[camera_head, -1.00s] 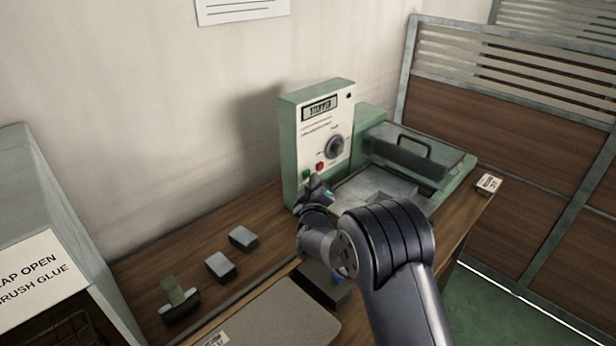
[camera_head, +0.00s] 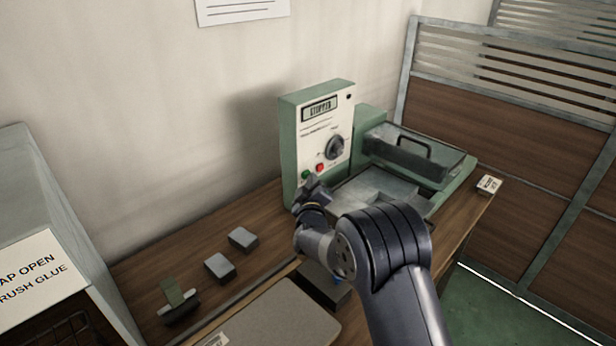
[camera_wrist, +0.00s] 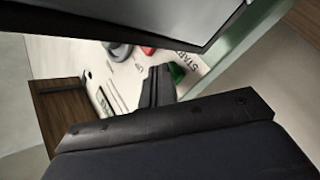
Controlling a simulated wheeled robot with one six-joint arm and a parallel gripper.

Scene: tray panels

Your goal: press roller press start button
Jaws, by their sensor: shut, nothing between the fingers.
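The roller press (camera_head: 290,140) is a green machine with a white control panel, standing on the wooden bench against the wall. Its green start button (camera_head: 306,175) is low on the panel, left of a red button (camera_head: 320,168). In the wrist view the green button (camera_wrist: 177,73) shows beside the word START, partly behind my fingers. My gripper (camera_head: 310,185) is shut and empty, just in front of the lower panel. In the wrist view its fingertips (camera_wrist: 160,76) are close to the green button; I cannot tell if they touch it. The display (camera_head: 319,109) seems to read STOPPED.
A dark knob (camera_head: 334,147) sits above the buttons. The press bed with a handled lid (camera_head: 415,150) is to the right. Small grey blocks (camera_head: 242,238) and a roller-like tool (camera_head: 178,300) lie on the bench at left. A small white box (camera_head: 489,185) lies at right.

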